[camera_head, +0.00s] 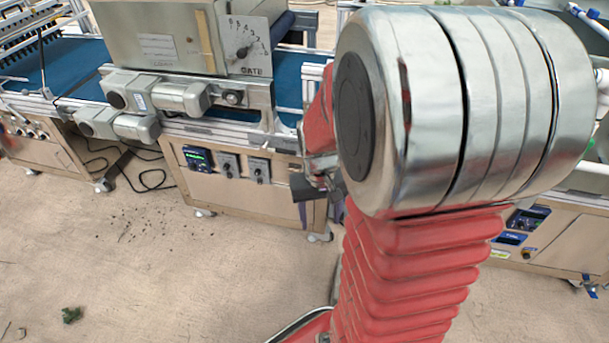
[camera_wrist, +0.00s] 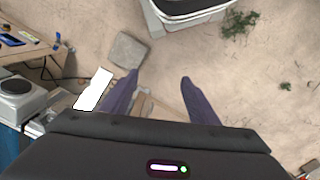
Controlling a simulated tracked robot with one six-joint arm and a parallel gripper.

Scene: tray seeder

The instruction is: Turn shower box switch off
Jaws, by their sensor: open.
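My gripper (camera_wrist: 159,78) is open in the wrist view, its two purple fingers apart with floor between their tips and no switch between them. That front carries a control box with a green display (camera_head: 197,159) and two grey switch boxes, a left one (camera_head: 229,166) and a right one (camera_head: 259,170), each with a dark knob. I cannot read their labels, so I cannot tell which is the shower box.
A metal hopper (camera_head: 150,35) with a dial plate (camera_head: 243,45) stands above the cabinet. Motors (camera_head: 118,124) jut out in front. More control boxes (camera_head: 528,218) sit on a cabinet at right. Black cables (camera_head: 150,182) lie on the floor. Open floor (camera_head: 200,270) lies in front.

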